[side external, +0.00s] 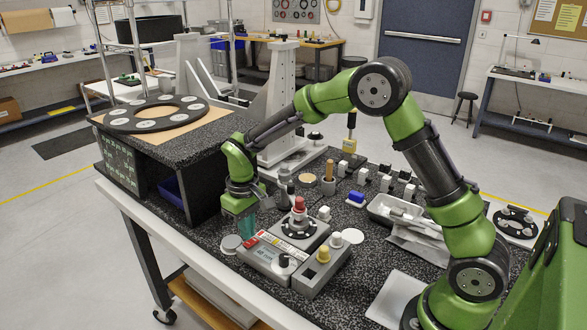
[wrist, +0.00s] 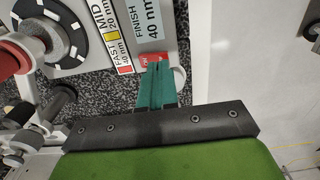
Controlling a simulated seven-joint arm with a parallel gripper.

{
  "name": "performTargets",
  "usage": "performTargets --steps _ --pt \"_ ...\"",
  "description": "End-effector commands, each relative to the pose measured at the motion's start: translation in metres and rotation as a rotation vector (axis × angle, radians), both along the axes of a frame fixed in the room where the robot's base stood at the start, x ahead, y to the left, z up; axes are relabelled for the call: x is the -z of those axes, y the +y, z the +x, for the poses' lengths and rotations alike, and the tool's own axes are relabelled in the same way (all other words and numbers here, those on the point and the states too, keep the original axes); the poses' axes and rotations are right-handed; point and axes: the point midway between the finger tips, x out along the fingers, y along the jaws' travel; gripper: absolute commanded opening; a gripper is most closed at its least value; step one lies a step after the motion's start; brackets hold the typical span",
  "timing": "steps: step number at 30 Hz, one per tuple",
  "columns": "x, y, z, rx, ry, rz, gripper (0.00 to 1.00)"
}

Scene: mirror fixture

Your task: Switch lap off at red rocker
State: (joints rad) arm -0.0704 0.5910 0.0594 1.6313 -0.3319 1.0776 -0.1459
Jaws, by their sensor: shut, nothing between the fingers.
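The red rocker (side external: 250,242) sits at the left end of the grey lap unit (side external: 270,262). In the wrist view the rocker (wrist: 150,58) shows at the end of the label strip, with white lettering on it. My gripper (side external: 247,228) points down with its teal fingers shut and empty. In the wrist view the fingertips (wrist: 157,70) overlap the near edge of the rocker and hide part of it. I cannot tell whether they touch it. The lap's round dark plate (side external: 299,228) with a red-topped post (side external: 299,204) stands behind the labels.
A black-topped stand (side external: 160,140) with a ringed disc rises left of my gripper. The bench edge is near.

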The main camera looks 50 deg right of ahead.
Motion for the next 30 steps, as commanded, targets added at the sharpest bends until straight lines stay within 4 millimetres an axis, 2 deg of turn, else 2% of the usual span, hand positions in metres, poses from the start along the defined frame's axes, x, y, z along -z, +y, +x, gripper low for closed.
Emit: performTargets --steps 30 --pt "0.016 0.0 0.0 0.0 0.0 0.0 0.0"
